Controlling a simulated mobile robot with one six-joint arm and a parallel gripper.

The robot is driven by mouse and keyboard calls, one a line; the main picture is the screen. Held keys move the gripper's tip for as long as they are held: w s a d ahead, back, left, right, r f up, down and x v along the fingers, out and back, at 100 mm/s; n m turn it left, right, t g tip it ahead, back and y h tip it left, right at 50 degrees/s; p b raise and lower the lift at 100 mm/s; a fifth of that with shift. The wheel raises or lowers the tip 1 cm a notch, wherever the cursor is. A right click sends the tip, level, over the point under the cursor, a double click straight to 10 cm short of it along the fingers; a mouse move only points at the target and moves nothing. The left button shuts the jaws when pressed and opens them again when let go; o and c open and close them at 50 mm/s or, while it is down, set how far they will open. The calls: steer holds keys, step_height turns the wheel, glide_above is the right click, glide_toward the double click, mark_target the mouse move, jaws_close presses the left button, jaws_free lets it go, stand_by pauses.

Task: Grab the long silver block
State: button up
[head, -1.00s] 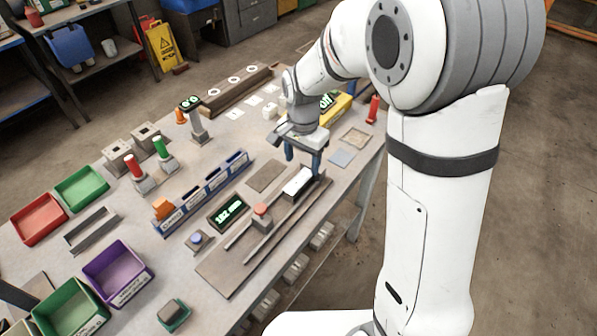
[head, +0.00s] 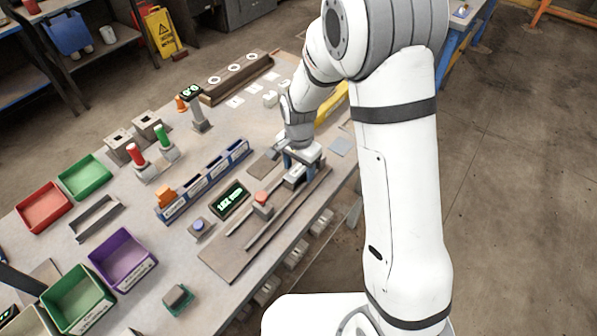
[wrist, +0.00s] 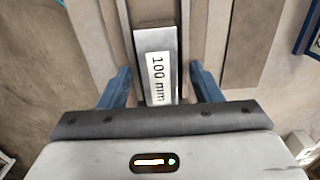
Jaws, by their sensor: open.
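The long silver block (wrist: 147,45) carries a white label reading "100 mm" and lies lengthwise in a channel between rails in the wrist view. My gripper (wrist: 160,80) is open, with one blue finger on each side of the block and a visible gap on both sides. In the head view my gripper (head: 296,170) is low over the measuring fixture on the bench. There the block (head: 294,174) is mostly hidden by the gripper.
The fixture (head: 225,262) has long rails and a red-topped stop (head: 262,204). A display (head: 230,200) and a blue-button box (head: 199,228) stand left of it. Coloured bins, including a purple one (head: 124,258), fill the bench's left end.

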steer(key=shift+c, duration=0.6)
steer(key=shift+r, duration=0.1)
jaws_close()
steer(key=shift+w, duration=0.1)
